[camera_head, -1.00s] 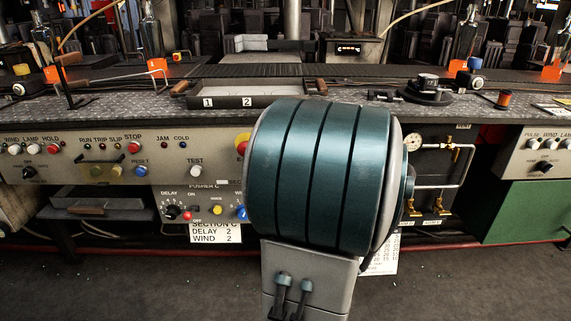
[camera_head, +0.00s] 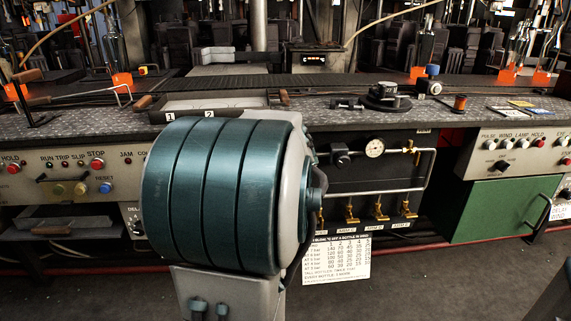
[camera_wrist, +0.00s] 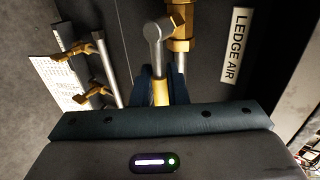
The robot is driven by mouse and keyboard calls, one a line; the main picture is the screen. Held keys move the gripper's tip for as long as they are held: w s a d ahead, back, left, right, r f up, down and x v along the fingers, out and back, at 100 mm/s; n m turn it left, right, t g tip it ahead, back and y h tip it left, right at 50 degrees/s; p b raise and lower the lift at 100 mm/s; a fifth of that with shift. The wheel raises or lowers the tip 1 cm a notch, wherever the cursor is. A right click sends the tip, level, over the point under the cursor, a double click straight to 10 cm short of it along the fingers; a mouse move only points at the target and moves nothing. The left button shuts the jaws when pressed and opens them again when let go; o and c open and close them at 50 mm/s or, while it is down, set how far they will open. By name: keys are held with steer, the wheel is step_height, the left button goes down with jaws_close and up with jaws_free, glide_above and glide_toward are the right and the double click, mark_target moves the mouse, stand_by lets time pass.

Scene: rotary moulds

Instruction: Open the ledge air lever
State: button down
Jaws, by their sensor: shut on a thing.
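In the wrist view a white "LEDGE AIR" label (camera_wrist: 238,45) is on the dark panel. Left of it are a brass valve fitting (camera_wrist: 181,30) and a lever (camera_wrist: 157,48) with a grey rounded end and a brass lower part. My gripper (camera_wrist: 162,90) is at the lever, with its dark blue fingers on either side of the brass part, shut on it. The fingertips are partly hidden behind the gripper's bar. In the head view my large green arm link hides the gripper and lever.
In the head view a gauge (camera_head: 374,148), pipes and several brass valves (camera_head: 351,214) are on the panel right of my arm. A paper chart (camera_head: 336,259) hangs below. A green cabinet (camera_head: 503,209) stands at right, and a tray (camera_head: 215,104) lies on the bench.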

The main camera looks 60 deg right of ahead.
steer(key=shift+r, duration=0.15)
steer(key=c, duration=1.5)
jaws_free()
steer(key=shift+p+v, duration=4)
steer(key=shift+v, duration=2.85)
steer(key=shift+w+a, duration=0.1)
steer(key=shift+w, duration=0.05)
